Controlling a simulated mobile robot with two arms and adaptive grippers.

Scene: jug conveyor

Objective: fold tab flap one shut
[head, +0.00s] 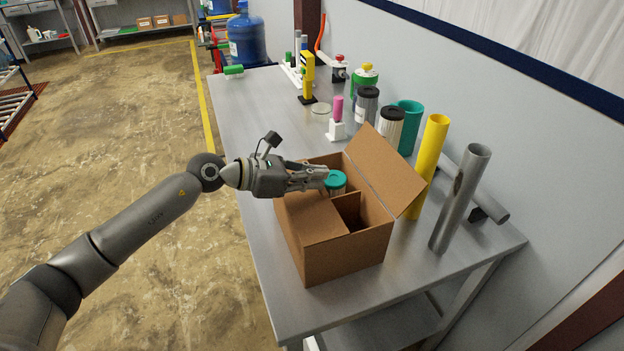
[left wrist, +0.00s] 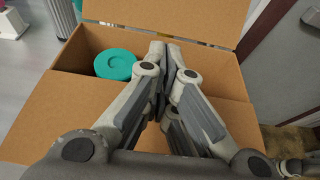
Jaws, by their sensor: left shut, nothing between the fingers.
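An open cardboard box (head: 345,258) stands on the metal table. Its large lid panel (head: 386,170) stands raised and tilted outward on the right side; it also shows at the top of the left wrist view (left wrist: 185,14). A smaller brown flap (head: 312,218) lies roughly level over the near left part of the opening; it is in the left wrist view (left wrist: 50,115) too. A jar with a teal lid (head: 336,180) sits inside, its lid clear in the left wrist view (left wrist: 115,64). My left gripper (head: 324,176) is shut and empty over the box opening; contact with a flap cannot be told.
A yellow tube (head: 428,165) and a grey tube (head: 460,198) stand right of the box. Several jars (head: 391,128) and a pink-topped item (head: 337,118) stand behind it. The table's left part (head: 245,120) is mostly clear.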

